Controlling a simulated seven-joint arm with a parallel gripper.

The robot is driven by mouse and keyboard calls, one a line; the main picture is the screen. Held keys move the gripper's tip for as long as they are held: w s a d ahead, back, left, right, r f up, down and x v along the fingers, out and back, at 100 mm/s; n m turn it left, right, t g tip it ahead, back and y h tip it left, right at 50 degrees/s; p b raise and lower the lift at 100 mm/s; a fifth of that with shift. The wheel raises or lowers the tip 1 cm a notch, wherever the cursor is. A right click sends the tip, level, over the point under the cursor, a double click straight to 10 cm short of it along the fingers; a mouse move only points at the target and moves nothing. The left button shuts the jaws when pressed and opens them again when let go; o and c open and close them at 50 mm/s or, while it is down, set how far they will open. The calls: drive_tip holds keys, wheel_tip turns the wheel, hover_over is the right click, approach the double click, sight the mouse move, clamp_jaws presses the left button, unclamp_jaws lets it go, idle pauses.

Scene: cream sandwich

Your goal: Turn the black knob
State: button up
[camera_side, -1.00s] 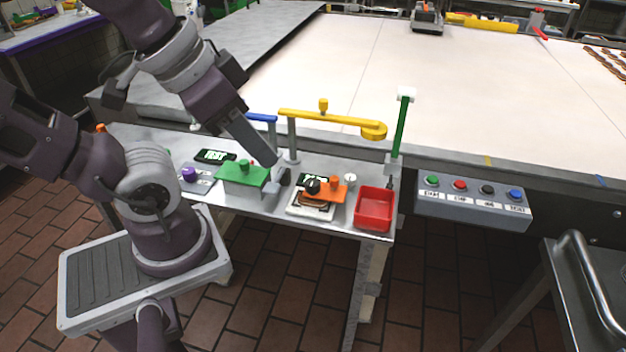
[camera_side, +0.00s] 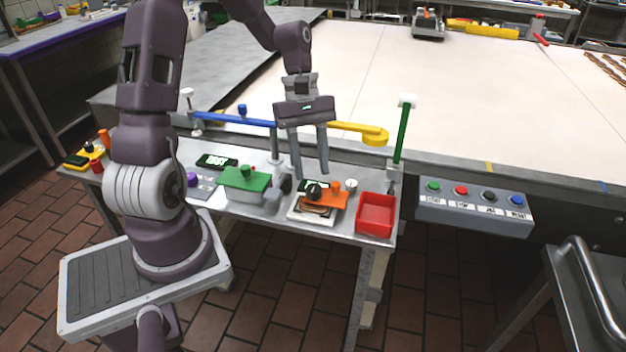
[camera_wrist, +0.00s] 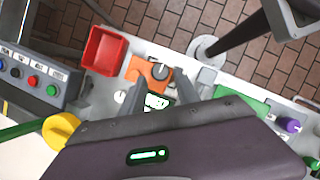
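The black knob (camera_side: 314,192) is on the orange-topped device (camera_side: 331,198) near the right end of the metal side table. In the wrist view the knob (camera_wrist: 160,72) shows on the orange part, beside a small lit display (camera_wrist: 156,102). My gripper (camera_side: 311,173) points down above the knob and the back of the device, with its two fingers apart and nothing between them. In the wrist view the fingers (camera_wrist: 155,92) reach toward the device on either side of the display. I cannot tell the exact height gap; the fingers look clear of the knob.
A red bin (camera_side: 376,215) stands right of the device. A green-topped box (camera_side: 244,180) is to the left. Blue (camera_side: 235,119) and yellow (camera_side: 362,131) arms stand behind. A button box (camera_side: 474,205) is mounted farther right, past a green post (camera_side: 401,132).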

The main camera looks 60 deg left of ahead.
sight(315, 187)
drive_tip(key=x, duration=0.3)
drive_tip(key=shift+d+f, duration=0.15)
drive_tip(key=shift+f, duration=0.2)
drive_tip(key=shift+c, duration=0.2)
clamp_jaws()
drive_tip(key=shift+m, duration=0.4)
drive_tip(key=m+g, duration=0.1)
drive_tip(key=m, duration=0.1)
drive_tip(key=m+g+y, duration=0.1)
drive_tip(key=m, duration=0.2)
drive_tip(key=shift+w+d+m, duration=0.1)
drive_tip(key=shift+w+m, duration=0.05)
drive_tip(key=shift+m, duration=0.15)
drive_tip(key=m+y, duration=0.1)
drive_tip(key=m, duration=0.2)
drive_tip(key=m+g+y, duration=0.1)
drive_tip(key=m, duration=0.1)
drive_tip(key=shift+d+m, duration=0.1)
drive_tip(key=shift+m, duration=0.3)
